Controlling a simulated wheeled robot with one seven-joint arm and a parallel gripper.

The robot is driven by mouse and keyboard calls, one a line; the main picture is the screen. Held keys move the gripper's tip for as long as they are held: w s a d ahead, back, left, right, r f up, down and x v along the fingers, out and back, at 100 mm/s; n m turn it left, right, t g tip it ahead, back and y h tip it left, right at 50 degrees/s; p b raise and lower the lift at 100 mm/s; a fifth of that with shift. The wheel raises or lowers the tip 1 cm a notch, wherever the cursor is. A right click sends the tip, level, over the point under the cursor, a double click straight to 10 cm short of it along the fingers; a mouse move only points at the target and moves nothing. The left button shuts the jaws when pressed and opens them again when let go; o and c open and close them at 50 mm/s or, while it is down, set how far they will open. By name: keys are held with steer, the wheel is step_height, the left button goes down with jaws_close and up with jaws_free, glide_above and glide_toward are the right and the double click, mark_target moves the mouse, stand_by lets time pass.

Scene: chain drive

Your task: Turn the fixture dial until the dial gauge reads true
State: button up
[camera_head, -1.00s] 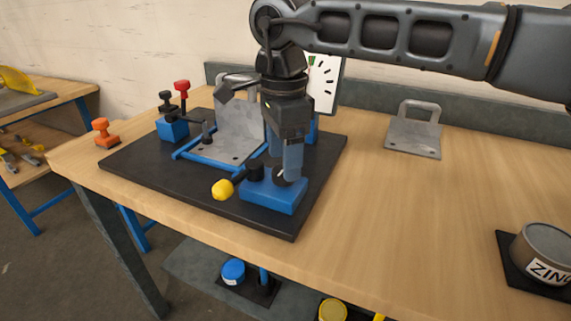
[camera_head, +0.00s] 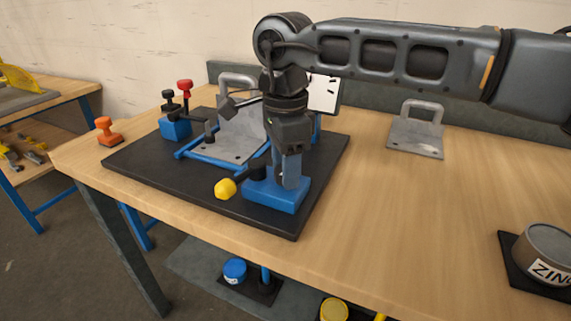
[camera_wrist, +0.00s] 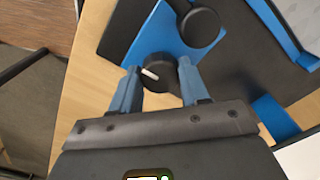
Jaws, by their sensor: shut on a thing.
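The fixture dial (camera_wrist: 158,70) is a black round knob with a white pointer line, on a blue block (camera_head: 285,199) at the front right corner of the fixture. My gripper (camera_wrist: 158,81) is shut on the dial, with one blue finger on each side. In the head view, my gripper (camera_head: 288,180) points down over the block and the dial is mostly hidden by the fingers. The dial gauge (camera_head: 322,94) is a white panel with black ticks behind my arm. My arm covers much of its face, and its needle cannot be read.
A black base plate (camera_head: 140,167) carries a grey bracket (camera_head: 240,137), a yellow-knobbed lever (camera_head: 225,188) and a red-knobbed clamp (camera_head: 184,86). An orange knobbed stamp (camera_head: 107,130) stands left. A handled metal plate (camera_head: 415,137) and a zinc can (camera_head: 546,255) stand right. The table between is clear.

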steer(key=shift+c, duration=1.1)
steer(key=m, duration=0.4)
steer(key=shift+w+m, duration=0.1)
steer(key=shift+m, duration=2)
steer(key=o, duration=1.1)
steer(key=shift+c, duration=0.2)
steer(key=shift+r, duration=0.15)
